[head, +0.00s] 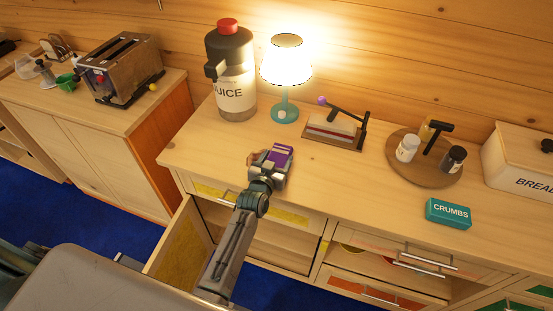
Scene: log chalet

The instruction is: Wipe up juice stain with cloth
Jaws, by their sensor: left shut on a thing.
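My left gripper (271,168) is over the wooden counter in front of the juice dispenser and lamp. It is shut on a small purple thing, seemingly the cloth (281,155), which shows at its far end and looks low at the counter top. A small orange-brown patch, likely the juice stain (251,158), shows just left of the gripper; the gripper hides the rest of that spot. I cannot tell whether the cloth touches the stain. My right gripper is not in view.
The juice dispenser (232,80), lit lamp (286,65), a small press-like item (333,130), a round tray (404,173) with shakers, a crumbs box (449,213) and a bread box (510,158) stand on the counter (352,182).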

